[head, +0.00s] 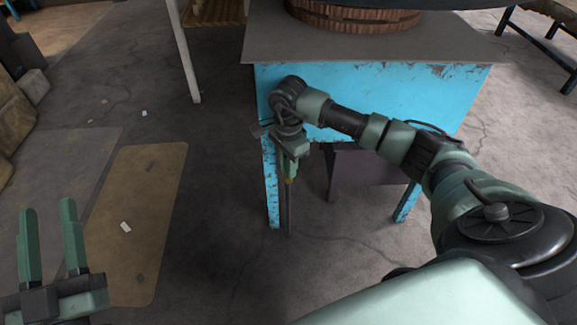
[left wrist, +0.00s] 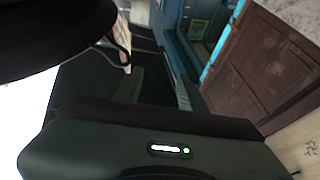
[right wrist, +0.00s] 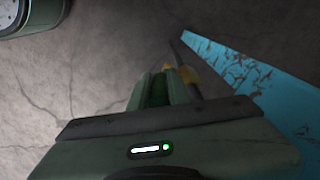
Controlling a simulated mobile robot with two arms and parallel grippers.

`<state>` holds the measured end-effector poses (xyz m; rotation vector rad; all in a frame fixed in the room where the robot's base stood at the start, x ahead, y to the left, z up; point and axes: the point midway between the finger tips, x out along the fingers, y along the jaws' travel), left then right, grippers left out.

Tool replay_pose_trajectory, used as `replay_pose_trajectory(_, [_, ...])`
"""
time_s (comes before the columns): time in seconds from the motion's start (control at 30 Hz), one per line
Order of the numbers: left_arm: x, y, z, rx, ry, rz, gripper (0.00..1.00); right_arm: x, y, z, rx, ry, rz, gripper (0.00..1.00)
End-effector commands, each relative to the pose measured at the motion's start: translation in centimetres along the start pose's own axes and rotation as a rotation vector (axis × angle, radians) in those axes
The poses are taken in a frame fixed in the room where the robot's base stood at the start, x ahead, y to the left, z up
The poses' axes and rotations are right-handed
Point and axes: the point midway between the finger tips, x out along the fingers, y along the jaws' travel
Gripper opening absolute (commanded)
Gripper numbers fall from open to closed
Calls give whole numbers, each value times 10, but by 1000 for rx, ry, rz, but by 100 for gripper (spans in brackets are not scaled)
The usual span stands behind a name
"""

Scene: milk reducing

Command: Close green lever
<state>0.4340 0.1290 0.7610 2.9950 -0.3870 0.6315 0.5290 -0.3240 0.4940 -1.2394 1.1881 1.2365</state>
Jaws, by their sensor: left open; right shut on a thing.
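My right gripper (head: 291,160) points down beside the front left leg of the blue table. In the right wrist view its fingers (right wrist: 161,78) are closed together on the green lever (right wrist: 157,92), a strip of darker green between them. The lever is mostly hidden by the fingers. A yellow fitting (right wrist: 184,74) shows right beside the fingertips, on a thin dark pipe (right wrist: 188,58); the pipe also shows below the gripper in the head view (head: 289,212). My left gripper (head: 49,207) is open and empty at the lower left, away from the table.
The blue table (head: 420,88) has a grey top with a round wooden vessel (head: 352,17) on it. Its blue leg (right wrist: 250,75) is close to the right gripper. A brown mat (head: 150,190) lies on the left. The floor between mat and table is clear.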

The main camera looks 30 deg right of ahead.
Motion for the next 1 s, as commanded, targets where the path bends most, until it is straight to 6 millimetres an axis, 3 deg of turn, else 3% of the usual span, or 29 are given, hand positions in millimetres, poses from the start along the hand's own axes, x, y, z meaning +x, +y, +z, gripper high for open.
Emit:
replay_pose_trajectory(0.33, [-1,0,-2,0,13,0,41,3,4,-2,0,-8,8,0])
replay_pose_trajectory(0.47, [-2,2,-16,-3,88,4,41,4,7,-4,1,-35,-10,0])
replay_pose_trajectory(0.77, [-19,8,-72,-19,417,18,41,9,14,-15,4,-167,-98,0])
replay_pose_trajectory(1.0, [-70,13,-129,-43,818,29,41,13,19,-22,3,-286,-177,0])
